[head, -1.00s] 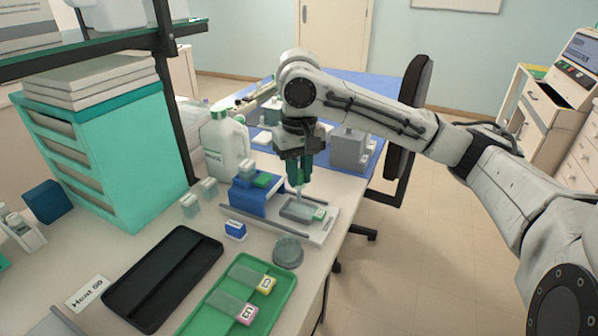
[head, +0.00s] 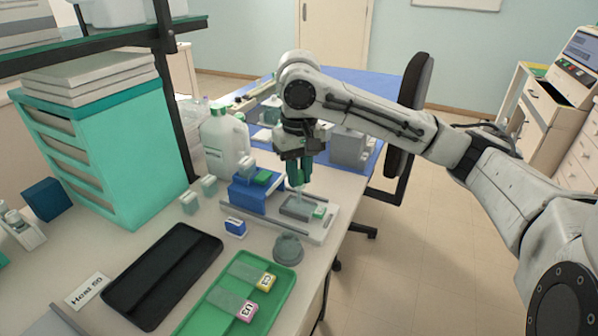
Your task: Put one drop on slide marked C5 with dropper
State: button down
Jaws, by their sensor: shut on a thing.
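My gripper (head: 299,182) points straight down and is shut on a dropper (head: 299,193). Only the dropper's pale lower end shows below the fingers; the rest is hidden. Its tip is just above or at a slide with a green label (head: 319,212), lying on a grey holder (head: 296,209) on a flat metal stand. The label's marking is too small to read, and I cannot tell whether a drop is on the glass. A green tray (head: 205,313) in front holds a slide with a yellow label (head: 267,281), which seems to read C3, and one with a pink label (head: 246,311), reading U3.
A blue block-like device (head: 249,197) stands left of the holder, with a white jug (head: 224,143) behind it. A small blue box (head: 235,227) and a round grey dish (head: 288,249) stand in front. A black tray (head: 165,275) lies at front left.

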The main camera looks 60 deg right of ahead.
dwell(0.4)
notch_tip(320, 180, up, 7)
jog(key=p, duration=0.7)
jog(key=shift+p, duration=0.35)
